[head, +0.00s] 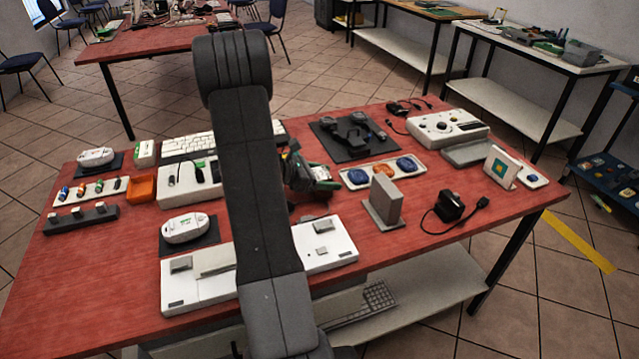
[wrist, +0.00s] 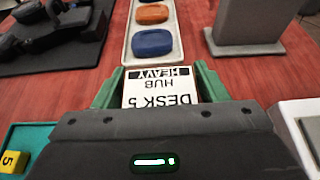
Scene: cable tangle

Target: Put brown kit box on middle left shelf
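I cannot pick out a brown kit box in either view. My gripper (head: 318,178) is low over the red table, just left of a white tray with coloured pieces; it also shows in the wrist view (wrist: 160,80). Its green fingers stand wide apart. Between them is a white block or label (wrist: 160,90) reading "DESK 5 HUB HEAVY", upside down. It fills most of the gap; I cannot tell whether the fingers press on it. A blue shelf unit (head: 606,178) is partly visible at the right edge; I cannot identify a middle left shelf on it.
The red table (head: 110,270) is crowded. The white tray (head: 350,180) and a grey upright block (head: 386,200) stand right of my gripper; a black mat (head: 345,150) lies behind. An orange box (head: 142,188) is at the left. Tiled floor separates the table from the blue shelves.

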